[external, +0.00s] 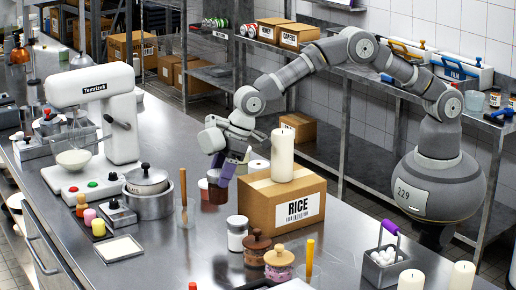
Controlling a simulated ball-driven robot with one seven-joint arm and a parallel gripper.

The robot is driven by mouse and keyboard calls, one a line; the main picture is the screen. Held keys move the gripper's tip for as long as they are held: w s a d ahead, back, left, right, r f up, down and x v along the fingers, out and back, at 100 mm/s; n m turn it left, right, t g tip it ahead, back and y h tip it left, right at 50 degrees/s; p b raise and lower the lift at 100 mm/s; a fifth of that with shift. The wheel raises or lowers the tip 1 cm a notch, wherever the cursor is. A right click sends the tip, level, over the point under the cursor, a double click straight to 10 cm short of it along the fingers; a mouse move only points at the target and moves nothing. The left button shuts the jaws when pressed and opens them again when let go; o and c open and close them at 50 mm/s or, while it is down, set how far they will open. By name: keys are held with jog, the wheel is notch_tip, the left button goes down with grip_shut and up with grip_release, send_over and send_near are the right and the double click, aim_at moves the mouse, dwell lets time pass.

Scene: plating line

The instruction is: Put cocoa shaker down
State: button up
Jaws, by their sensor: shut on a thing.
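My gripper (222,172) is in the middle of the external view, pointing down over the steel counter (335,235), with purple fingers. It is shut on a dark brown cylinder, which I take to be the cocoa shaker (217,193). The fingers cover its upper part. The shaker looks upright, at or just above the counter; I cannot tell whether it touches. It is left of the cardboard box marked RICE (298,208).
A white candle (282,157) stands on the rice box, close to my arm. A white stand mixer (108,110) and a metal pot (150,203) are on the left. A white jar (237,233) and lidded pots (257,247) stand in front. Some bare counter lies between them.

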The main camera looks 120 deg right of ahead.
notch_tip(320, 180, up, 11)
jog(key=s+a+n+g+y+p, duration=0.1)
jog(key=s+a+n+y, duration=0.1)
jog(key=s+a+n, duration=0.65)
jog(key=s+a+n+g+y+p, duration=0.15)
jog(key=s+a+n, duration=0.25)
jog(key=s+a, duration=0.85)
jog(key=s+a+n+g+y+p, duration=0.15)
jog(key=s+a+n, duration=0.4)
jog(key=s, duration=1.05)
notch_tip(320, 180, down, 16)
jog(key=w, duration=0.1)
jog(key=shift+y, duration=0.3)
jog(key=shift+w+a+f+b, duration=0.4)
jog(key=shift+w+f+b, duration=0.3)
jog(key=shift+w, duration=1.85)
jog(key=shift+w+a+f+b, duration=0.45)
jog(key=shift+w+f, duration=0.45)
jog(key=shift+w, duration=1.7)
jog(key=shift+w+a+f+b, duration=0.4)
jog(key=shift+w+f+b, duration=0.3)
jog(key=shift+w, duration=1.85)
jog(key=shift+f, duration=0.15)
